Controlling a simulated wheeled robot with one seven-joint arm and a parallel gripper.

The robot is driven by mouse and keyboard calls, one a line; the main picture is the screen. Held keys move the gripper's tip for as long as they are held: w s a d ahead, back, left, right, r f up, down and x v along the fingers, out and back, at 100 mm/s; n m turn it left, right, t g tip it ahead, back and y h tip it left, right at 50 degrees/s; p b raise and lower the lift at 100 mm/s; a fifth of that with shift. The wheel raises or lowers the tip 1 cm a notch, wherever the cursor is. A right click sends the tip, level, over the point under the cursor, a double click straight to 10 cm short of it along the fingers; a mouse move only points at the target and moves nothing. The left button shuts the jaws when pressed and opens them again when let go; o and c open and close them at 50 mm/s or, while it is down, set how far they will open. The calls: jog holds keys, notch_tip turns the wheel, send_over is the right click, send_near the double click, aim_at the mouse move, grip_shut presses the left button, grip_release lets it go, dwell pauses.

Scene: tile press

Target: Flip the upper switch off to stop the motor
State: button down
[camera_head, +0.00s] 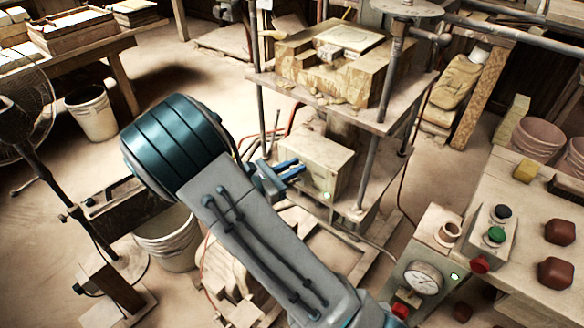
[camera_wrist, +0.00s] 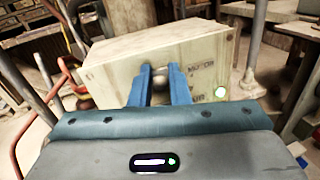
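My gripper (camera_head: 300,170) points at the box's front face. In the wrist view its two blue fingers (camera_wrist: 160,68) stand a little apart. A small pale shape, perhaps the upper switch (camera_wrist: 157,73), shows between the fingertips; its position and any contact are unclear. The fingers hide part of the face.
A metal post (camera_head: 368,160) stands just right of the box, under the press table (camera_head: 395,115). Red hoses (camera_wrist: 28,125) run at the left in the wrist view. A control panel with a gauge (camera_head: 424,280) stands at the lower right.

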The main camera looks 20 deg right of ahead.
jog(key=shift+f, duration=0.1)
jog(key=shift+a+f+m+t+h+b, duration=0.1)
jog(key=shift+f+m+t+h+b, duration=0.15)
jog(key=shift+h+b, duration=0.4)
jog(key=shift+a+f+m+t+h+b, duration=0.15)
jog(key=shift+f+t+h+b, duration=0.2)
jog(key=shift+h+b, duration=0.3)
jog(key=shift+d+f+m+h+b, duration=0.15)
jog(key=shift+m+h+b, duration=0.15)
jog(key=shift+h, duration=0.35)
jog(key=shift+a+f+m+h+b, duration=0.15)
jog(key=shift+m+h+b, duration=0.15)
jog(key=shift+h, duration=0.4)
jog(key=shift+d+f+m+h+b, duration=0.1)
jog(key=shift+f+m+h+b, duration=0.15)
jog(key=shift+h, duration=0.4)
jog(key=shift+r, duration=0.1)
jog(key=c, duration=1.7)
grip_release()
jog(key=b+v, duration=0.1)
jog(key=v, duration=1.3)
jog(key=shift+d, duration=0.15)
